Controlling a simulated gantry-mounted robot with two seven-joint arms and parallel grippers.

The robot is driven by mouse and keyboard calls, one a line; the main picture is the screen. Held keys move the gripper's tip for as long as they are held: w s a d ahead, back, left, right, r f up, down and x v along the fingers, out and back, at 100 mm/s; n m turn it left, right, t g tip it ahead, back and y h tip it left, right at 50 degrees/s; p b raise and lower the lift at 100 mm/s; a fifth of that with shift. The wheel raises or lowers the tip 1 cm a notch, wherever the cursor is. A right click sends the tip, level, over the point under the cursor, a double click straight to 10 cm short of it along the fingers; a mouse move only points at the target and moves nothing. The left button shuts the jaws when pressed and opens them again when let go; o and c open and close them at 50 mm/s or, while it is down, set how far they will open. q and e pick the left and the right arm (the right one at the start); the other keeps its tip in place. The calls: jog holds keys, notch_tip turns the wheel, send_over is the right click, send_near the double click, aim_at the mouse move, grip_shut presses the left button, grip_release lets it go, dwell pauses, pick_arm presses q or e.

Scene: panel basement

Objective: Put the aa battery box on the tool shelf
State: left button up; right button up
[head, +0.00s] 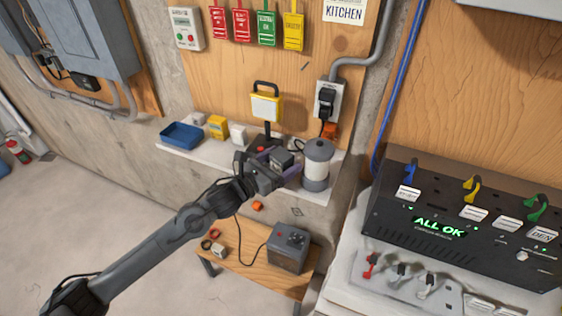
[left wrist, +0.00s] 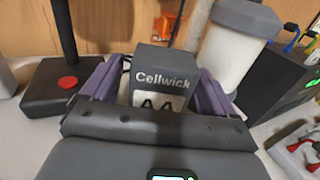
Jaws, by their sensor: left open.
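The AA battery box is a dark grey box (head: 283,157) on the pale wall ledge (head: 178,152); in the left wrist view its face reads "Cellwick AA" (left wrist: 165,80). My left gripper (head: 278,165) is open, with its purple fingers on either side of the box; in the left wrist view the gripper (left wrist: 160,82) spans it. I cannot tell whether the fingers touch it. The box's lower part is hidden by the gripper. A low wooden bench (head: 238,262) stands below the ledge; I cannot tell which surface is the tool shelf. My right gripper is out of view.
A grey-capped lantern (head: 317,165) stands close right of the box. A work lamp (head: 266,105) stands behind on a dark base with a red button (left wrist: 68,82). A blue tray (head: 182,134) and yellow box (head: 217,126) are further left. A grey device (head: 288,249) occupies the bench's right side.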

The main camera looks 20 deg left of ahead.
pick_arm(q)
jog(key=shift+r, duration=0.15)
jog(key=v, duration=1.2)
jog(key=s+d+f+n+g+y, duration=0.25)
jog(key=s+f+n, duration=0.35)
jog(key=n, duration=0.5)
jog(key=s+d+f+n+g+y, duration=0.15)
jog(key=s+f+n+y, duration=0.25)
jog(key=f+n, duration=0.5)
jog(key=s+f+n+g, duration=0.3)
jog(key=s+n+g, duration=0.1)
jog(key=s+n, duration=0.5)
jog(key=s+f+n+g, duration=0.3)
jog(key=s+n+g, duration=0.1)
jog(key=s+n, duration=0.6)
jog(key=shift+a+f+g+y, duration=0.35)
jog(key=shift+g+y, duration=0.05)
jog(key=shift+y, duration=0.05)
